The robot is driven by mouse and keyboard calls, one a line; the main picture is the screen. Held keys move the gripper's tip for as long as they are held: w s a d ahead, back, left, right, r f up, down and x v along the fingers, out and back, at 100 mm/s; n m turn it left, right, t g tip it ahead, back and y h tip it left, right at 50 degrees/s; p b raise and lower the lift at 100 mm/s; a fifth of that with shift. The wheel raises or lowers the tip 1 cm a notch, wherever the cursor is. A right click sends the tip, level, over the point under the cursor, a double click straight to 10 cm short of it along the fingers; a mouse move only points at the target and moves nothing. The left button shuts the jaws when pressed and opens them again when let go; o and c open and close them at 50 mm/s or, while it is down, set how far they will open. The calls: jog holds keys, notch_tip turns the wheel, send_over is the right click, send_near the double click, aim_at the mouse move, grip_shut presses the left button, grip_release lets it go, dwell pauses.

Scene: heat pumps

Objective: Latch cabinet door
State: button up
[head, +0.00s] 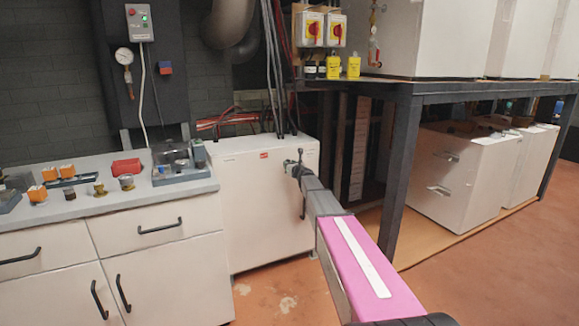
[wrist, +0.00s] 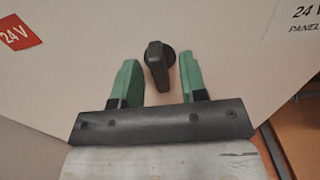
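The white cabinet (head: 262,195) stands between the drawer unit and the dark steel frame, and its door front looks closed flush, though I cannot tell whether it is latched. In the wrist view the cabinet door (wrist: 90,55) fills most of the picture. A black latch handle (wrist: 156,66) on a round base sticks out from it, roughly upright in the picture. My gripper (wrist: 157,75) is open, with one green finger on each side of the latch handle and a visible gap on both sides. In the head view my gripper (head: 297,166) is at the cabinet's upper right front and hides the latch.
A grey worktop (head: 70,205) with small parts and drawers is to the left. A dark steel frame (head: 402,160) with white boxes stands close on the right. Cables (head: 274,70) drop behind the cabinet. The floor (head: 470,280) at front right is clear.

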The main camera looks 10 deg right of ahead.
jog(key=v, duration=1)
jog(key=shift+s, duration=0.35)
jog(key=shift+d, duration=0.1)
jog(key=s+a+f+n+g+y, duration=0.1)
jog(key=s+a+f+n+g, duration=0.25)
jog(key=s+n, duration=0.4)
jog(key=s+a+f+n+g, duration=0.3)
jog(key=s+f+n, duration=0.25)
jog(key=s, duration=0.35)
jog(key=s+a+f+n+g+y, duration=0.1)
jog(key=s+a+f+n+g, duration=0.3)
jog(key=s+n, duration=0.4)
jog(key=s+d+f+n+g+h, duration=0.2)
jog(key=s+n, duration=0.2)
jog(key=s, duration=0.3)
jog(key=s+d+f+n+g+h, duration=0.2)
jog(key=s+n+h, duration=0.1)
jog(key=s, duration=0.5)
jog(key=s+d+f+n+g+h, duration=0.2)
jog(key=s+d+n, duration=0.1)
jog(key=s, duration=0.4)
jog(key=shift+s+f+n+g+h, duration=0.2)
jog(key=shift+s+n+g+h, duration=0.15)
jog(key=shift+n, duration=0.45)
jog(key=shift+d, duration=0.1)
